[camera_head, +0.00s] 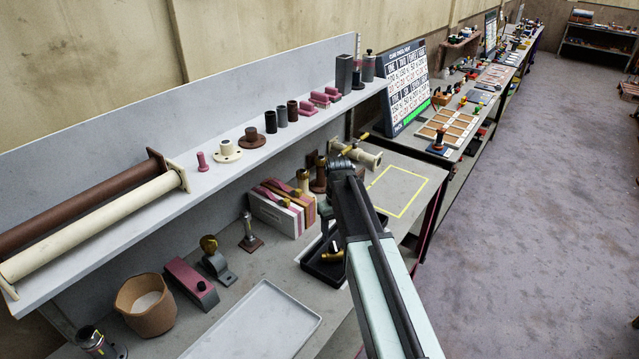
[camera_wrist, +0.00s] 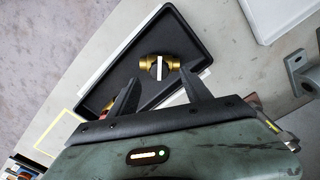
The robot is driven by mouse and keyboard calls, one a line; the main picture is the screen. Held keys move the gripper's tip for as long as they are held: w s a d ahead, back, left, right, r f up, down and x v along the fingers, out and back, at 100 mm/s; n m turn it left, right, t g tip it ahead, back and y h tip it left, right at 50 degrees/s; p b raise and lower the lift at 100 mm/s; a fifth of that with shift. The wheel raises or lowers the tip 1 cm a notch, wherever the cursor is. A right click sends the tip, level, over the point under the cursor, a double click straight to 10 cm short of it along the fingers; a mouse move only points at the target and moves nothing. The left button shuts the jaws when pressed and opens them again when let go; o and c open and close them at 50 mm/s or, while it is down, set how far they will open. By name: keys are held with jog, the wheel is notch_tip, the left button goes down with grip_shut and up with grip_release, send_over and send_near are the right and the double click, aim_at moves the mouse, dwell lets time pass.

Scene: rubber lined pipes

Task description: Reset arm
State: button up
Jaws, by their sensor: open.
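My gripper (camera_wrist: 158,82) is open in the wrist view, its two dark fingers apart with nothing between their tips. Ahead of the fingers, a brass valve (camera_wrist: 174,65) with a pale handle lies in a black tray (camera_wrist: 205,50). The fingers overlap the tray in the picture; the valve looks apart from them. In the head view my arm reaches out over the bench from the lower right, and its bent end hangs above the black tray (camera_head: 312,268). The arm hides part of the tray and most of the gripper there.
A shelf (camera_head: 110,235) with pipes and small fittings runs above the bench at the left. A box of pink and white pieces (camera_head: 275,215), a cream pipe fitting (camera_head: 362,157) and a pale flat tray (camera_head: 255,325) stand near my arm. The yellow-outlined area (camera_head: 398,190) is clear.

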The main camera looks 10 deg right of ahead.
jog(key=s+f+m+b, duration=0.2)
jog(key=s+m, duration=0.1)
jog(key=s, duration=1.4)
jog(key=shift+f, duration=0.4)
jog(key=shift+d, duration=0.1)
